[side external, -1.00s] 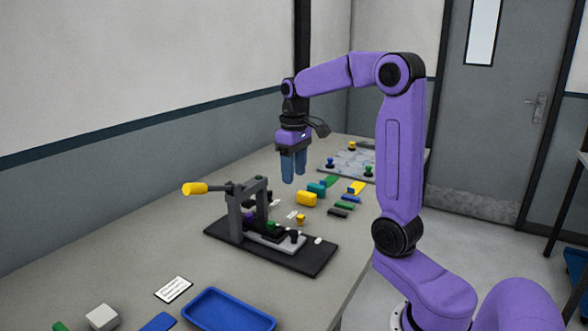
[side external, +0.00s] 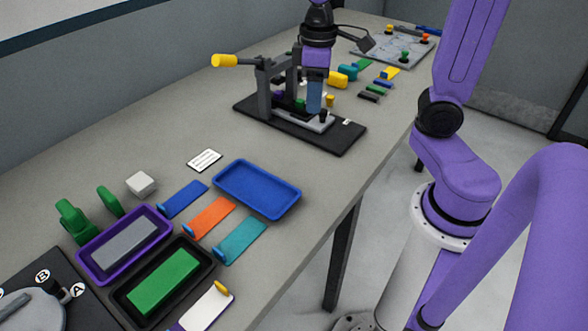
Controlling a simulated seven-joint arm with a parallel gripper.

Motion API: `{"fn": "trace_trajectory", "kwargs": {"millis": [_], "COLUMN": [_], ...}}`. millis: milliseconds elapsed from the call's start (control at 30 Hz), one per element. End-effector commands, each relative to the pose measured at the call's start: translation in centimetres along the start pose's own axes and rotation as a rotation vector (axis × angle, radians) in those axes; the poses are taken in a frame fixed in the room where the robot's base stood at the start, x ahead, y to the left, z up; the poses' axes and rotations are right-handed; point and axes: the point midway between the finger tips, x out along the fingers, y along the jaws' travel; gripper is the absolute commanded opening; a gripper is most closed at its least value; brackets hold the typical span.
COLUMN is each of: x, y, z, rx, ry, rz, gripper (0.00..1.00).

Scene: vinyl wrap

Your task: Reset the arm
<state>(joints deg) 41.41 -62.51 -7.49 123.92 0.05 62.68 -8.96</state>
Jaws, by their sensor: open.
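My gripper (side external: 314,108) has blue fingers and points straight down over the black-based press fixture. Seen nearly edge-on, its fingers overlap each other; it is open and I see nothing held. The fixture (side external: 343,140) has a grey upright frame and a lever with a yellow handle (side external: 225,61) reaching left. The fingertips appear just above or beside the light grey plate on the fixture; I cannot tell whether they touch. The fingers hide part of the fixture. My purple arm leaves the top of the picture.
Behind the fixture lie a yellow block (side external: 337,79), a teal piece (side external: 349,71) and several small coloured strips. In front are an empty blue tray (side external: 222,187), coloured strips, a purple tray (side external: 81,262) and a black tray (side external: 205,272). Table around the white card (side external: 204,160) is mostly clear.

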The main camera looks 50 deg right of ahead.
Motion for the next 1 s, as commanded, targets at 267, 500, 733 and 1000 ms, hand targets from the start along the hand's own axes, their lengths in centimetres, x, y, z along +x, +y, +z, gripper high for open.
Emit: {"fn": "trace_trajectory", "kwargs": {"millis": [267,500,733,1000], "x": [1.8,3.3,4.2,4.5], "y": [-6.6,-10.7,-12.6,-12.9], "z": [3.6,7.8,10.9,11.6], "rx": [-0.234,-0.426,-0.547,-0.574], "ry": [0.005,0.010,0.014,0.015], "rz": [-0.005,-0.011,-0.015,-0.016], "gripper": [0.53,0.53,0.53,0.53]}}
